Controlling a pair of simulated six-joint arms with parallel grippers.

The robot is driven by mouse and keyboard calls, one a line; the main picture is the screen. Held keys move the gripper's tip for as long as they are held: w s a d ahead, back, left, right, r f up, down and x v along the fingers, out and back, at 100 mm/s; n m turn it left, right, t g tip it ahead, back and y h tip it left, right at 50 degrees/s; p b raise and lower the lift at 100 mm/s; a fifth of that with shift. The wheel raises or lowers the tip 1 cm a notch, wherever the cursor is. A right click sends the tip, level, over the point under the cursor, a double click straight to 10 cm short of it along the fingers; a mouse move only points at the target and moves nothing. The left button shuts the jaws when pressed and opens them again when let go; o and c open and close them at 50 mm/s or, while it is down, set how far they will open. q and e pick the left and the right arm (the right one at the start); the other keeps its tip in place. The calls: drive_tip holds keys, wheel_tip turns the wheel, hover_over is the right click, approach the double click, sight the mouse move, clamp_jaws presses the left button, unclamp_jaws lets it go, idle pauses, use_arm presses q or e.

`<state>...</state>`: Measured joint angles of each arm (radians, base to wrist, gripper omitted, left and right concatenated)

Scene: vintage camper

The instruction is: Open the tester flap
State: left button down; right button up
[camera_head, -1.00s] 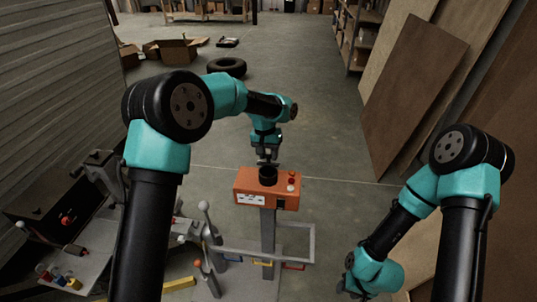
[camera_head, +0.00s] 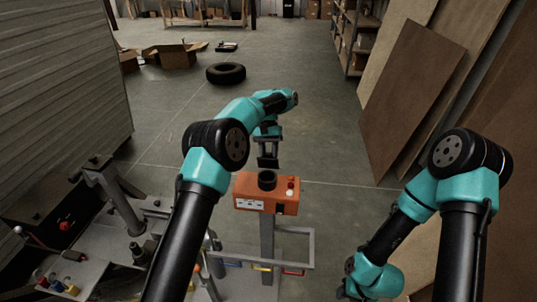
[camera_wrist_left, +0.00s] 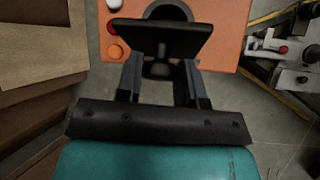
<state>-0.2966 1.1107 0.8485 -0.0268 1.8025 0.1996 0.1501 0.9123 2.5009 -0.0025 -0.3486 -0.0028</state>
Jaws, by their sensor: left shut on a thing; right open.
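The orange tester box (camera_head: 252,190) stands on a grey post, with a black round socket (camera_head: 267,180) on top. A dark plate, apparently the tester flap (camera_head: 268,162), stands raised at the socket's far side. In the left wrist view the black flap (camera_wrist_left: 160,38) partly covers the socket (camera_wrist_left: 168,11). My left gripper (camera_head: 267,148) is behind the box; in the wrist view its fingers (camera_wrist_left: 160,70) are shut on a small knob on the flap. My right gripper (camera_head: 350,290) is low at the right, open and apart from the tester, partly hidden by its arm.
Red and white buttons (camera_head: 290,187) sit on the box's right side. A grey frame (camera_head: 295,230) with coloured handles is below it. A grey machine (camera_head: 125,215) stands at the left. Brown boards (camera_head: 415,90) lean at the right.

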use_arm(q)
drive_tip(key=shift+w+g, duration=0.2)
drive_tip(key=shift+g, duration=0.3)
drive_tip(key=c, duration=0.7)
unclamp_jaws()
drive_tip(key=shift+c, duration=0.2)
